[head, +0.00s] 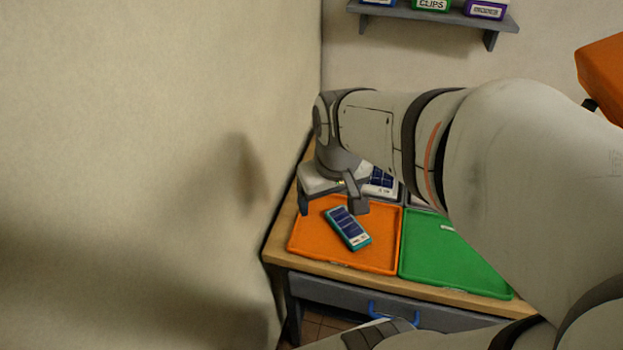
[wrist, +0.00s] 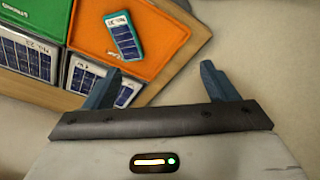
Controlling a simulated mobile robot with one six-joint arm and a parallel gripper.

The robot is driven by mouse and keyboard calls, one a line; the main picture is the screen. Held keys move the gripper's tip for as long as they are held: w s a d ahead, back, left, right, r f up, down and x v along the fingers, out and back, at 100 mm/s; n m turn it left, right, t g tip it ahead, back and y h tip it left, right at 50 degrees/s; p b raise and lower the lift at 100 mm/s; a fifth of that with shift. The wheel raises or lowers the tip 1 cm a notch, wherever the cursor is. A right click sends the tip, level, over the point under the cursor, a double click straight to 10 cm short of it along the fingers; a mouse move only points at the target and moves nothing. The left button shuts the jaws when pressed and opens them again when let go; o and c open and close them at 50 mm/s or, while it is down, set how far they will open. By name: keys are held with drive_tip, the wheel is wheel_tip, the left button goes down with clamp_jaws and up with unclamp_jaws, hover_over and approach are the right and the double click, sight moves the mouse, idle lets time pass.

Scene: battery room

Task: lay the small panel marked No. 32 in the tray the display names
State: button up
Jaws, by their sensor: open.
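A small solar panel (head: 347,228) with dark blue cells and a teal edge lies on the orange tray (head: 308,251). In the wrist view this panel (wrist: 124,37) has a white label that is small and upside down, perhaps No. 32. The green tray (head: 450,262) is right of the orange one; it also shows in the wrist view (wrist: 50,15). My gripper (head: 331,206) is open and empty, above the back edge of the orange tray and apart from the panel. In the wrist view my gripper (wrist: 158,88) has nothing between its fingers. No display is visible.
More panels lie behind the trays, one (wrist: 26,58) seemingly marked No. 23 and one (wrist: 87,77) partly hidden by a finger. A wall stands close to the left. A shelf (head: 430,15) with labelled boxes hangs at the back. The bench has a drawer with a blue handle (head: 392,311).

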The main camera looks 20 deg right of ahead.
drive_tip(key=shift+m+t, duration=0.3)
drive_tip(key=shift+t, duration=0.2)
drive_tip(key=s, duration=0.1)
drive_tip(key=s+a+r, duration=0.2)
drive_tip(key=s, duration=0.1)
drive_tip(key=shift+a, duration=0.2)
idle(0.6)
